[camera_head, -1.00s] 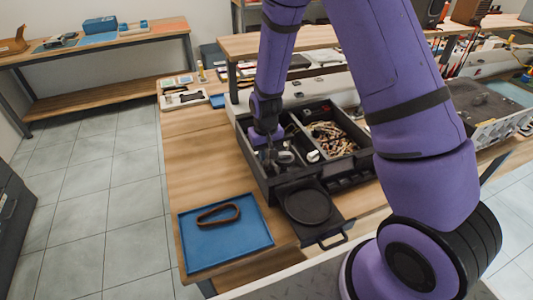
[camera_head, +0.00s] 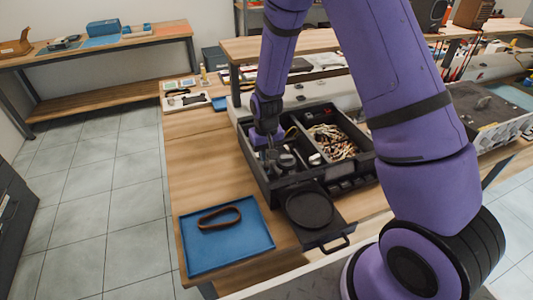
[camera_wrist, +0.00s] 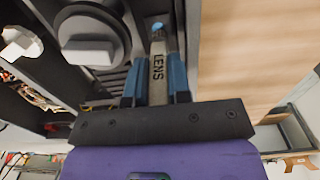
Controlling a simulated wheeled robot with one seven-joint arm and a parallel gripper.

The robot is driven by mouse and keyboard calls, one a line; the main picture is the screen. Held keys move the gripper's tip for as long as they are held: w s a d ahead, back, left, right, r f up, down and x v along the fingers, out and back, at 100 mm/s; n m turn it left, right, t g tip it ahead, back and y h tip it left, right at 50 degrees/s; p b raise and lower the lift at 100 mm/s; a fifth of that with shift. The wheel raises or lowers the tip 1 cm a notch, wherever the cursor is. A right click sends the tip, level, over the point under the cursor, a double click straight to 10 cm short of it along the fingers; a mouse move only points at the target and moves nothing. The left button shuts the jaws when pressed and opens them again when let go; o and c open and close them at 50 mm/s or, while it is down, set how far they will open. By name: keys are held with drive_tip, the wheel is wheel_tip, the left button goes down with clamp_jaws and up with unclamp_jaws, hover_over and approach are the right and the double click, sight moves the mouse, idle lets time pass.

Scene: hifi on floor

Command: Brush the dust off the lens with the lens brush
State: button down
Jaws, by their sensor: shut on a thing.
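The lens brush (camera_wrist: 158,42) has a grey handle marked LENS and a blue spot at its far end. In the wrist view my gripper (camera_wrist: 156,78) is shut on this handle between its two blue fingers. In the head view my gripper (camera_head: 268,160) is low in the left part of a black divided case. A round dark piece with a grey raised middle, seemingly the lens (camera_wrist: 92,38), lies just left of the brush in the wrist view, apart from it. The brush's tip and any dust cannot be made out.
The black case (camera_head: 262,186) stands on the wooden table, with a compartment of tangled small parts (camera_head: 330,142). In front is a black tray with a round pad (camera_head: 309,209). A blue tray (camera_head: 228,254) holds a brown loop (camera_head: 219,217).

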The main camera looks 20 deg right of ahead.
drive_tip(key=shift+r, duration=0.2)
idle(0.3)
drive_tip(key=shift+r, duration=5.95)
drive_tip(key=shift+s, duration=0.1)
